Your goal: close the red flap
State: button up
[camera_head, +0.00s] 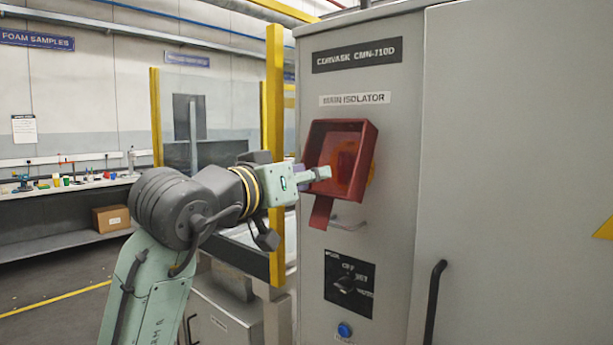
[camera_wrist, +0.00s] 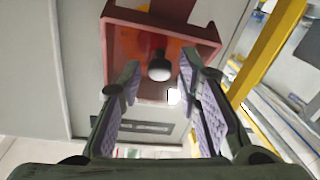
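The red flap (camera_head: 345,155) is a box-shaped red cover with a see-through orange-red panel, on the cabinet front below the "MAIN ISOLATOR" label. It stands out at an angle from the cabinet. A red tab (camera_head: 321,212) hangs below it. In the wrist view the flap (camera_wrist: 212,32) fills the top, with a round black knob (camera_wrist: 160,69) in front of its panel. My gripper (camera_head: 312,174) is at the flap's left side. In the wrist view my gripper (camera_wrist: 158,66) is open, its purple-padded fingers on either side of the knob. I cannot tell whether they touch it.
A yellow post (camera_head: 275,80) stands close behind my arm. A workbench (camera_head: 65,190) is at the far left.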

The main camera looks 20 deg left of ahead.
grip_shut()
dwell(0.5)
jog(key=w+d+f+t+b, duration=0.1)
jog(key=w+f+t+b, duration=0.3)
jog(key=b, duration=0.5)
jog(key=shift+d+f+n+t+h, duration=0.2)
jog(key=shift+f+n+t+h, duration=0.1)
jog(key=shift+t+h, duration=0.1)
jog(key=shift+o, duration=1.5)
grip_release()
